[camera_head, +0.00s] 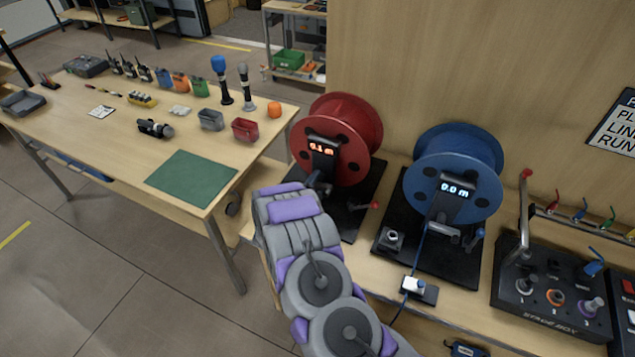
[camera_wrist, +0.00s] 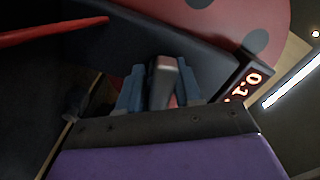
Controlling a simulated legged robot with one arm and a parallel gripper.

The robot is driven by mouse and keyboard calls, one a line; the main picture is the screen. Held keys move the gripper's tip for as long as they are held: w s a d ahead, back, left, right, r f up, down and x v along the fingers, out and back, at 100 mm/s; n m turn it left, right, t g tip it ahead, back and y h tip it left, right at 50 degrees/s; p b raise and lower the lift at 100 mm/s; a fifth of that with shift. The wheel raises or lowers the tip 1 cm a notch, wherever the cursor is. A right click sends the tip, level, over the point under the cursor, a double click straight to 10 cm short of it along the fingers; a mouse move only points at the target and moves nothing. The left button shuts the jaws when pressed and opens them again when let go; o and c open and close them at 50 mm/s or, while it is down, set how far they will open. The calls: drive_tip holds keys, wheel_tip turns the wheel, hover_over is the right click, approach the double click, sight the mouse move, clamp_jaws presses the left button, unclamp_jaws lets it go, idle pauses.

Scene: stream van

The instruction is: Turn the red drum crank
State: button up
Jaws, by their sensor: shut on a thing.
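The red drum (camera_head: 346,122) stands on a black base at the back of the bench, with a display reading 0.1 m. In the wrist view its red side (camera_wrist: 225,18) fills the top right, with part of the display (camera_wrist: 243,85) beside it. My gripper (camera_wrist: 160,88) is shut on the dark crank handle (camera_wrist: 163,80), which stands between the two blue-grey fingers. In the head view my arm reaches up to the drum's front and hides most of the crank and the gripper.
A blue drum (camera_head: 452,165) with a 0.0 m display stands close to the right. A stage box (camera_head: 550,300) with levers is further right. A wooden table (camera_head: 95,135) at left holds radios, bins, microphones and a green mat (camera_head: 192,179).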

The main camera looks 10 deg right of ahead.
drive_tip(key=shift+a+f, duration=0.1)
clamp_jaws()
drive_tip(key=shift+s+n, duration=0.1)
drive_tip(key=shift+n, duration=0.2)
idle(0.4)
drive_tip(key=shift+n+p, duration=0.45)
drive_tip(key=shift+n, duration=0.65)
drive_tip(key=shift+n, duration=0.5)
drive_tip(key=shift+n+p, duration=0.3)
drive_tip(key=shift+n, duration=0.2)
drive_tip(key=shift+r+n+p, duration=0.25)
drive_tip(key=shift+n+p, duration=0.45)
drive_tip(key=shift+n, duration=1)
drive_tip(key=o, duration=0.8)
unclamp_jaws()
drive_tip(key=shift+c, duration=0.2)
drive_tip(key=shift+a+f, duration=0.1)
